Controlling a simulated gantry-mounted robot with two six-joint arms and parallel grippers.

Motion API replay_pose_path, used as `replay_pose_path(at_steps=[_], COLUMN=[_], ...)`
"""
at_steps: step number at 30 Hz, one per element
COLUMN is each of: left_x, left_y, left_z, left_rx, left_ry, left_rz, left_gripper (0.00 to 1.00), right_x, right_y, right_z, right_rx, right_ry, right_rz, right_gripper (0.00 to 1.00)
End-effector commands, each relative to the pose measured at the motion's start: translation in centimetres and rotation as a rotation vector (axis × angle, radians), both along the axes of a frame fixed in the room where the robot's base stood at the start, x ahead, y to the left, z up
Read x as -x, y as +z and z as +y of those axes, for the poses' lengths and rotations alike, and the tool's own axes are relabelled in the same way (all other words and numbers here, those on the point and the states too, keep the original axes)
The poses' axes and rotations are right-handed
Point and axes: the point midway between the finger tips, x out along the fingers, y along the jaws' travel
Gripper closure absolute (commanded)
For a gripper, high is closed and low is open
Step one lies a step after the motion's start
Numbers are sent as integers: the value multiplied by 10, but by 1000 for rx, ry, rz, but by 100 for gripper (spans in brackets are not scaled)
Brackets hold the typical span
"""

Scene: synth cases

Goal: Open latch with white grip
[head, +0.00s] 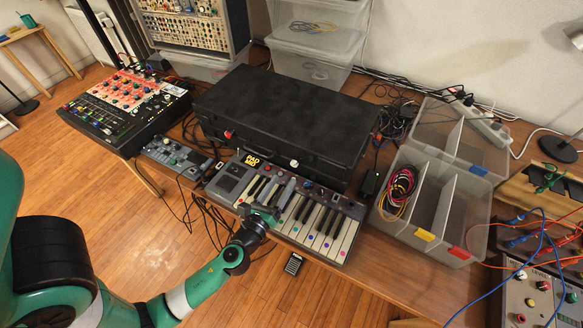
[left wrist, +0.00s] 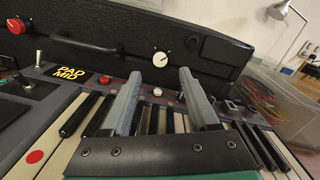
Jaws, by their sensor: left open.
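A black case (head: 290,115) stands shut behind the keyboard. A round latch with a white grip (head: 294,163) is on its front face; it also shows in the left wrist view (left wrist: 161,59), ahead of the fingers. A second latch with a red grip (head: 228,134) is farther left on the same face, also in the left wrist view (left wrist: 17,26). My left gripper (head: 279,192) is over the keyboard keys, short of the case. In the left wrist view its grey fingers (left wrist: 160,85) are apart with nothing between them. My right gripper is not in view.
The keyboard (head: 345,236) with coloured dots lies under my left gripper, in front of the case. A clear divided bin (head: 425,235) with cables stands to the right. A small grey device (head: 178,158) and a red-topped mixer (head: 125,92) are to the left.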

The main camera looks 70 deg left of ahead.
Motion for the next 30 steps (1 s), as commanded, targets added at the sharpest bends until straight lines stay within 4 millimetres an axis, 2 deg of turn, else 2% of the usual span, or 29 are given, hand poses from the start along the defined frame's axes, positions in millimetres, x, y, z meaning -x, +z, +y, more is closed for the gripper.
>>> replay_pose_path(at_steps=[3,9,19,20,27,30], left_x=[-21,-44,-49,-49,-49,-49], left_y=[2,1,0,0,0,1], left_z=[19,38,42,42,42,42], left_rx=[0,0,1,1,1,0], left_ry=[4,1,-1,-1,-1,-1], left_rz=[-3,-2,-1,-1,-1,-2], left_gripper=[39,39,39,43,86,100], right_x=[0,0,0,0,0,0], right_y=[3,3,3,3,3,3], right_z=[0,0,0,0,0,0], right_rx=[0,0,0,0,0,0], right_ry=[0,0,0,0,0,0], right_rz=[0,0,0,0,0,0], right_gripper=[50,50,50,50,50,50])
